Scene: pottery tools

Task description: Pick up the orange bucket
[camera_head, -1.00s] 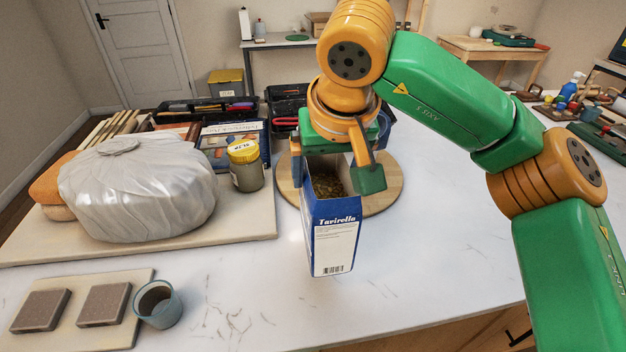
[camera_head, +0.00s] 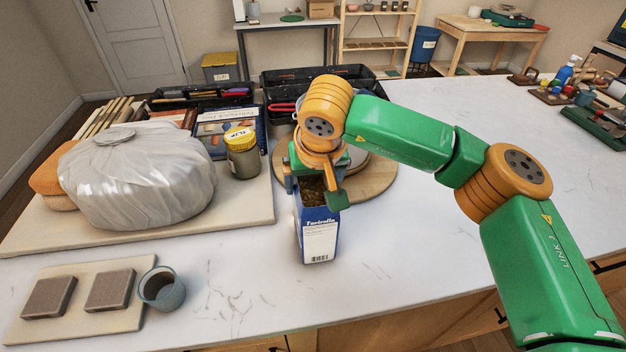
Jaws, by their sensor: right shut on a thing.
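No orange bucket shows in the view. My right gripper (camera_head: 312,189) is shut on the top of a blue and white box (camera_head: 319,240) labelled "Tavirolla". The box is upright and open at the top, with dark brown-green contents inside. It is at the middle of the white table, in front of a round wooden board (camera_head: 374,180). I cannot tell whether its bottom touches the table. My left gripper is not in view.
A plastic-wrapped lump (camera_head: 140,180) and yellow-lidded jar (camera_head: 241,155) stand on a board at left. A cup (camera_head: 162,288) stands beside two grey-brown blocks. A blue bucket (camera_head: 425,44) stands behind the table.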

